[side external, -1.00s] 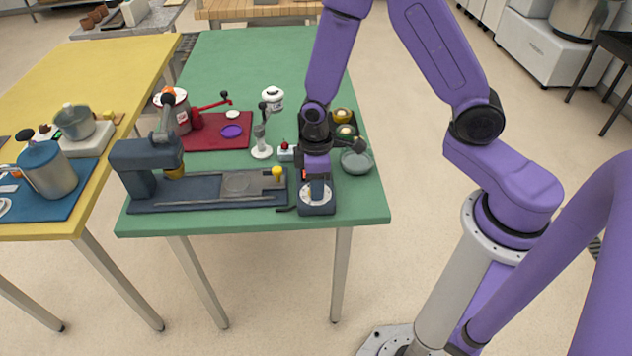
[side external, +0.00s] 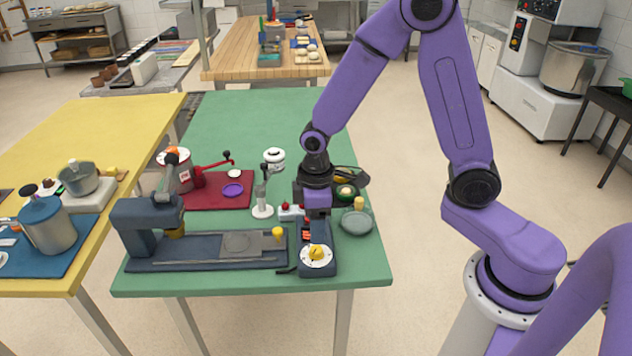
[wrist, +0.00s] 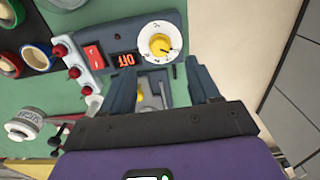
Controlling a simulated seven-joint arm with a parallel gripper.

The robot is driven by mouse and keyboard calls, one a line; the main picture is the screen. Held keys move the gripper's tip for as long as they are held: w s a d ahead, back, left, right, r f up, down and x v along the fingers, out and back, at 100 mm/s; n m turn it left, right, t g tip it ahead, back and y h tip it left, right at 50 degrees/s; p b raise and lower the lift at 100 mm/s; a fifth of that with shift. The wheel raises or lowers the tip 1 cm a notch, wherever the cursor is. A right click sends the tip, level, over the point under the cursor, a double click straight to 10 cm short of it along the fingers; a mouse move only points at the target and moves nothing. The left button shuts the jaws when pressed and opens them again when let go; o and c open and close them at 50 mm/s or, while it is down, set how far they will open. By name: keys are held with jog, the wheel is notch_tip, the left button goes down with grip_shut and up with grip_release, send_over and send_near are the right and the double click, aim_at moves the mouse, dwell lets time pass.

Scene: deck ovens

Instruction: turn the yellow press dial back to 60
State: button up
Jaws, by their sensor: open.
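The yellow press dial (side external: 316,253) sits on a white numbered disc at the front end of a dark blue control box (side external: 318,268). In the wrist view the dial (wrist: 160,45) shows a dark pointer toward the lower right; its numbers are too small to read surely. A red display (wrist: 125,61) on the box seems to read OFF upside down. My gripper (side external: 314,228) is above the box, behind the dial. In the wrist view the jaws of my gripper (wrist: 156,70) are apart and empty, their tips just short of the dial.
The blue press (side external: 145,225) stands left of the box, with a yellow knob (side external: 278,232) at its plate's end. Red-topped switches (wrist: 60,50), a glass bowl (side external: 357,222) and tape-like rings (wrist: 38,55) are near. The green table's front edge is close to the box.

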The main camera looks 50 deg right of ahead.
notch_tip(320, 180, up, 10)
jog(key=shift+r, duration=0.2)
dwell(0.4)
jog(key=s+d+n, duration=0.3)
jog(key=s, duration=1.8)
jog(key=shift+r, duration=0.35)
jog(key=shift+d, duration=0.1)
